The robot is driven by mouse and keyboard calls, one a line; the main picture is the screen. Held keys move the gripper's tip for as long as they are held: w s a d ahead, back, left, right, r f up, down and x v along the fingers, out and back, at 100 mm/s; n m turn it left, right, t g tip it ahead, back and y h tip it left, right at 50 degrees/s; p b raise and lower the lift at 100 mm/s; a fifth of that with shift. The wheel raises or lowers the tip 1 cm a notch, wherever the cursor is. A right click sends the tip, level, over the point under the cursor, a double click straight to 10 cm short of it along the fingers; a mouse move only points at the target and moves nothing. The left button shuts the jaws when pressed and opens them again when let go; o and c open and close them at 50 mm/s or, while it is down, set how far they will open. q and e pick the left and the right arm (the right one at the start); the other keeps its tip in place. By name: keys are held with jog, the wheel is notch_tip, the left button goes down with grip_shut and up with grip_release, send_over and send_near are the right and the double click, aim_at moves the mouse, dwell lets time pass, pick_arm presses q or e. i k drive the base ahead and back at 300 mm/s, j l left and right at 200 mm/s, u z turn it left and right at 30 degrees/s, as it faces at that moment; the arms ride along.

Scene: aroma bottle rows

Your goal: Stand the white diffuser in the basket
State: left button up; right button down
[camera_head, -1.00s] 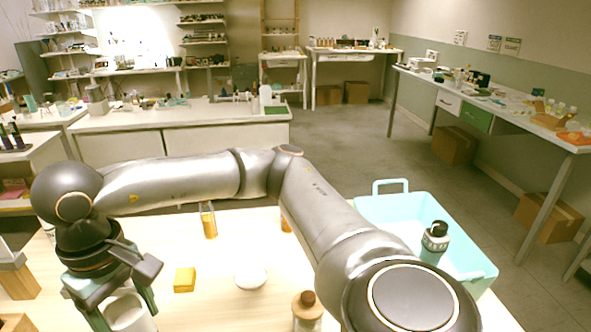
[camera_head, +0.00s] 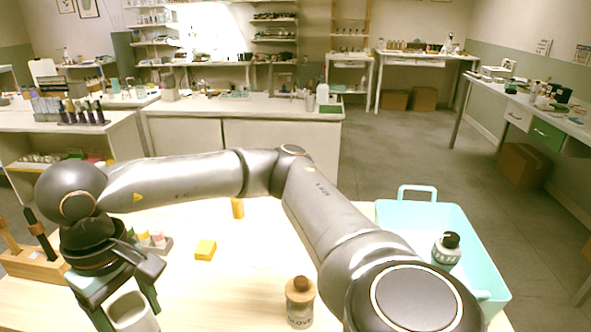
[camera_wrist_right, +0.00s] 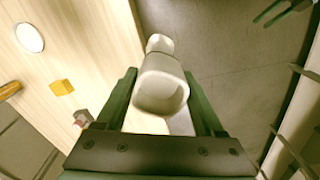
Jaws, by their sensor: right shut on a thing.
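The white diffuser (camera_head: 135,314) is between the fingers of my right gripper (camera_head: 126,306), which is shut on it, at the lower left of the head view. The right wrist view also shows the diffuser (camera_wrist_right: 160,88) between the fingers of my right gripper (camera_wrist_right: 160,76), with its wide hollow-looking end towards the camera. Its lower part is cut off in the head view. The turquoise basket (camera_head: 485,252) stands at the right, far from this gripper and partly hidden by my arm. My left gripper is not in view.
A dark-capped bottle (camera_head: 446,253) stands in the basket. A cork-topped jar (camera_head: 299,303) and a yellow block (camera_head: 205,250) stand on the light wooden table (camera_head: 220,300). A wooden rack (camera_head: 35,264) is at the left. My arm spans the table's middle.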

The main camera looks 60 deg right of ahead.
aim_at(416, 250)
jog(key=k+z, duration=0.1)
jog(key=z, duration=0.3)
jog(key=l+z, duration=0.1)
jog(key=z, duration=0.3)
jog(key=k+l+z, duration=0.1)
jog(key=z, duration=0.25)
